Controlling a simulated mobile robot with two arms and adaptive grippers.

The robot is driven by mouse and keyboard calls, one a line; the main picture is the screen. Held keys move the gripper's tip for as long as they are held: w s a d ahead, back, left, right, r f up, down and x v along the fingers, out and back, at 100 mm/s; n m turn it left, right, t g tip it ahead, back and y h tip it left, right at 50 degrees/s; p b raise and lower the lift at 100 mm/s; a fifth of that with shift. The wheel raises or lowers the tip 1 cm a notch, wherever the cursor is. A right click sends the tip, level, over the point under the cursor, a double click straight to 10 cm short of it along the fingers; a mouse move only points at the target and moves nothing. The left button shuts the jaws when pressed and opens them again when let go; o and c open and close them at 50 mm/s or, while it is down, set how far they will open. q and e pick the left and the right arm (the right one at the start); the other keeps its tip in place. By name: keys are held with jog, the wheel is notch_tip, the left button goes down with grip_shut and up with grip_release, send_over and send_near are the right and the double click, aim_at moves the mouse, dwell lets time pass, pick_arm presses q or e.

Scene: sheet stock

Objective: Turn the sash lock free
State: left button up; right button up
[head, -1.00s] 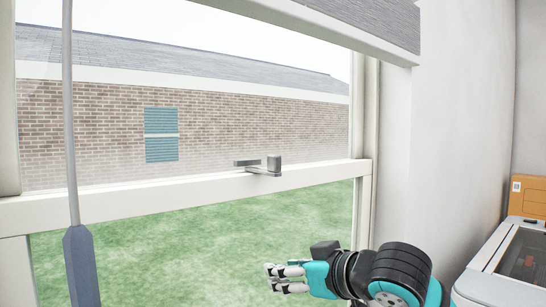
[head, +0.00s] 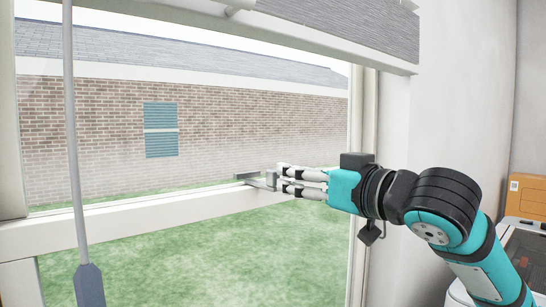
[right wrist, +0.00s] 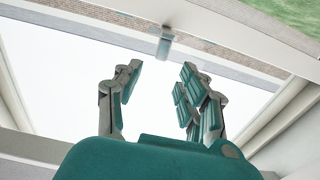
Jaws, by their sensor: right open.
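The grey sash lock (head: 255,180) sits on the white middle rail (head: 150,213) of the window, its lever and knob at the right end. My right gripper (head: 282,180) comes in from the right, level with the lock, with its fingertips close to the knob and partly covering it. The right wrist view shows the two finger sets (right wrist: 160,75) spread apart and empty, with the lock (right wrist: 165,44) beyond them. I cannot tell whether the fingertips touch it. My left gripper is in neither view.
A grey wand (head: 72,130) with a thick handle hangs in front of the window at left. A grey blind (head: 350,28) covers the top right. A cardboard box (head: 527,195) and a grey machine (head: 525,250) stand at the right. The window outlook is brick wall and grass.

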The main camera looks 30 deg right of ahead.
aim_at(273, 170)
jog(key=w, duration=0.2)
jog(key=w+p, duration=0.1)
jog(key=w, duration=0.2)
jog(key=w+p, duration=0.1)
jog(key=w, duration=0.1)
jog(key=shift+w+a, duration=0.3)
grip_shut()
